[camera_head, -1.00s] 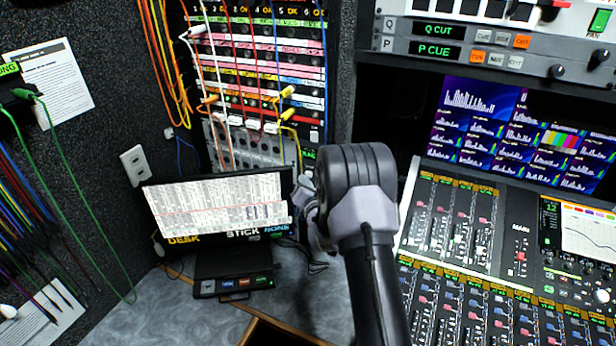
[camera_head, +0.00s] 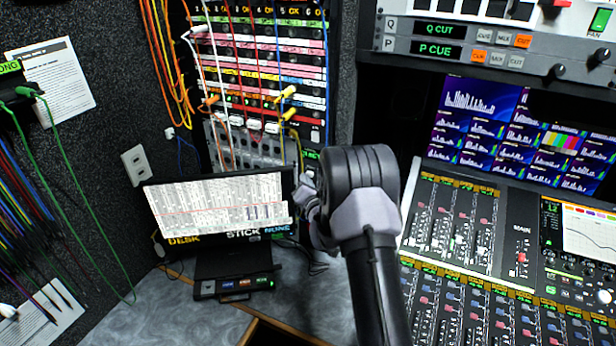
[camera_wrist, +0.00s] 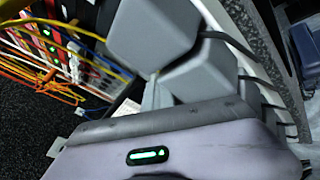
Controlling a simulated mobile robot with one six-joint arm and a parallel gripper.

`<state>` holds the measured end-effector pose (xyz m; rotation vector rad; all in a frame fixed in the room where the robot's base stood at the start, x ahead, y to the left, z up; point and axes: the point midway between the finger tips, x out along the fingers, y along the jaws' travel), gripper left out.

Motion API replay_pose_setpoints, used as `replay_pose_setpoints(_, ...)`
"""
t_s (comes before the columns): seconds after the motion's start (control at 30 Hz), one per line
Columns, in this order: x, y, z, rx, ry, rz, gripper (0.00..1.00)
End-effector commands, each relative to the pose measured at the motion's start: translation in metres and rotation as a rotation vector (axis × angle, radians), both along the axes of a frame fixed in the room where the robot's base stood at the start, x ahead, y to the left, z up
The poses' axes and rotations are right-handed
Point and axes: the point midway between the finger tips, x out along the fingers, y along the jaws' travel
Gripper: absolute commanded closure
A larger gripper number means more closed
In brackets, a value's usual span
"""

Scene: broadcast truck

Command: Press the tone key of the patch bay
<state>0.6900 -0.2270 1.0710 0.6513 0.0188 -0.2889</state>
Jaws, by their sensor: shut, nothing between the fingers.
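The patch bay (camera_head: 262,52) is the upright rack at the back centre of the head view, with coloured label strips and plugged cables. A green-lit label (camera_head: 311,155) shows at its lower right, partly hidden by my arm; its text is too small to read. I cannot tell which part is the tone key. My gripper (camera_head: 308,192) is in front of and below the patch bay's lower right, beside the lit screen, partly hidden behind my wrist. In the wrist view its grey fingers (camera_wrist: 175,58) are shut and empty, with the coloured rack and cables blurred beyond at upper left.
A tilted screen (camera_head: 217,207) stands left of my gripper, with a small keyed box (camera_head: 235,285) before it. A mixing desk (camera_head: 470,250) fills the right. Cables hang across the patch bay and left wall. Some grey counter (camera_head: 190,315) is clear in front.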

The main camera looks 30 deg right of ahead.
Motion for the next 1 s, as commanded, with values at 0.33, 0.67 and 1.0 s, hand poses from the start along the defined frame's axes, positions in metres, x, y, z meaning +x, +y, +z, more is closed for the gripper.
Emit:
replay_pose_setpoints(0.33, 0.0024, -0.0075, 0.0040, -0.003, -0.007, -0.008, 1.00)
replay_pose_setpoints(0.67, 0.0029, -0.0086, 0.0062, -0.005, -0.012, -0.009, 1.00)
replay_pose_setpoints(1.0, -0.0039, -0.0015, 0.0055, -0.008, -0.013, -0.008, 1.00)
